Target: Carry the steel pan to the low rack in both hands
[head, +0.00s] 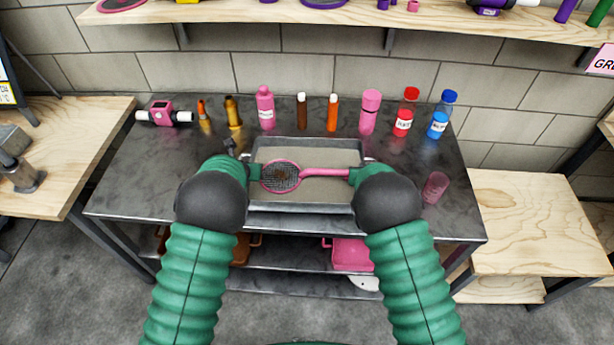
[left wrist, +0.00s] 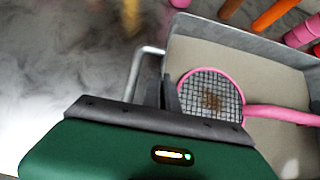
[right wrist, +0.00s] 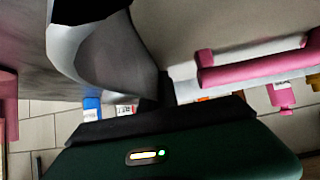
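The steel pan (head: 258,207) is a grey rectangular tray, level on the dark table. A pink mesh strainer (head: 280,176) lies in it, its handle to the right. My left gripper (head: 254,172) is at the pan's left end; in the left wrist view its fingers (left wrist: 164,95) are close together beside the wire handle (left wrist: 143,68), their grip hidden. My right gripper (head: 352,174) is at the right end, its fingers mostly hidden by my arm. In the right wrist view one dark finger shows against the pan; its grip is unclear. I cannot tell which surface is the low rack.
Bottles and tools line the table's (head: 130,185) back edge. A pink cup (head: 435,187) stands right of my right gripper. A lower wooden surface (head: 530,220) at the right is clear. A shelf under the table holds a pink container (head: 350,255). A wooden bench (head: 50,170) is at the left.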

